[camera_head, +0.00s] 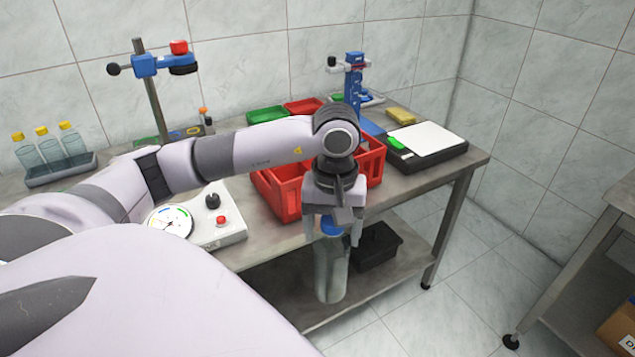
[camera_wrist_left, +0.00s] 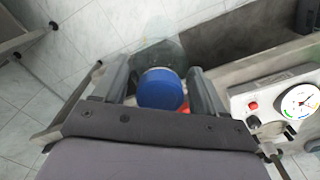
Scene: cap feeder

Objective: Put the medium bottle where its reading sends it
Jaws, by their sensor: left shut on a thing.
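My left gripper (camera_head: 333,228) is shut on a clear bottle with a blue cap (camera_head: 331,267). It holds the bottle upright by its top, in front of the table's front edge and clear of the tabletop. In the left wrist view the blue cap (camera_wrist_left: 160,89) sits between the two fingers. A dial gauge (camera_head: 171,221) with coloured marks is on a white box (camera_head: 222,235) with a black knob and a red button; the needle's reading is too small to tell. A red crate (camera_head: 268,190) stands on the table behind my gripper, partly hidden by it. My right gripper is not in view.
Three bottles with yellow caps (camera_head: 42,150) stand in a rack at the left. Green (camera_head: 266,114) and red (camera_head: 303,106) trays lie at the back. A black device with a white top (camera_head: 427,139) is at the right. A black bin (camera_head: 376,245) is on the lower shelf.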

